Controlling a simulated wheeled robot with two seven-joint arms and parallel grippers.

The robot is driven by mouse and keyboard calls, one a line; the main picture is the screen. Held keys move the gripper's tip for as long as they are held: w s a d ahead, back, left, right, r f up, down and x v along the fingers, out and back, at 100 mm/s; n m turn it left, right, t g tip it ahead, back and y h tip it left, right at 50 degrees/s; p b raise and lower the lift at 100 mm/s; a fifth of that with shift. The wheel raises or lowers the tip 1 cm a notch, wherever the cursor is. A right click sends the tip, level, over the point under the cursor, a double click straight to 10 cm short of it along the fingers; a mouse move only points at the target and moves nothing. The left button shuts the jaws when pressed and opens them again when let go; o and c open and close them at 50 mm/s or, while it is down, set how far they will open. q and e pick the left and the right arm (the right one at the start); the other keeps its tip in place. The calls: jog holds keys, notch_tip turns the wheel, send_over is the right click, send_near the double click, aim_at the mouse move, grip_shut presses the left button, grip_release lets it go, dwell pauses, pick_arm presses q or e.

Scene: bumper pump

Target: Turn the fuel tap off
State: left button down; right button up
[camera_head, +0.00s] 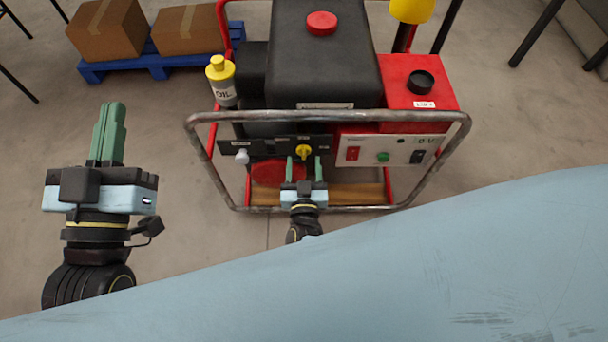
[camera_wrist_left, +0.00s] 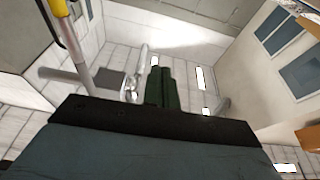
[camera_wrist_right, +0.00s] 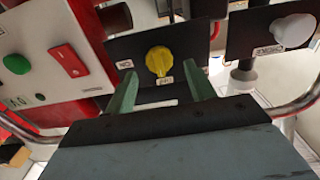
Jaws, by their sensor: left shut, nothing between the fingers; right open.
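The fuel tap looks like a yellow knob (camera_head: 303,152) on a black panel (camera_head: 272,142) at the front of the red-framed pump. In the right wrist view the yellow knob (camera_wrist_right: 159,61) has small white labels to its left and below, too small to read surely. My right gripper (camera_head: 305,166) is open in front of the knob. In the right wrist view its two fingers (camera_wrist_right: 161,82) stand apart on either side of the knob, with gaps; contact cannot be told. My left gripper (camera_head: 112,112) is shut and empty, away to the left over the floor.
A metal tube frame (camera_head: 335,115) surrounds the panel. A white knob (camera_head: 242,157) is left of the tap; a panel with a red switch (camera_head: 352,153) and green button (camera_head: 383,157) is right. An oil bottle (camera_head: 221,85) stands at upper left. Floor around my left gripper is clear.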

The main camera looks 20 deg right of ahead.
pick_arm(q)
jog(key=shift+w+a+f+g+y+p, duration=0.1)
jog(key=shift+f+g+y+p, duration=0.1)
jog(key=shift+f+g, duration=0.5)
jog(key=shift+w+a+f+g+y+p, duration=0.2)
jog(key=shift+f+g, duration=0.25)
jog(key=shift+f, duration=0.55)
jog(key=shift+w+a+f+g+y+p, duration=0.1)
jog(key=shift+f+g+y, duration=0.1)
jog(key=shift+f+g, duration=0.5)
pick_arm(e)
jog(key=shift+v, duration=2.35)
pick_arm(q)
jog(key=shift+s+f, duration=0.1)
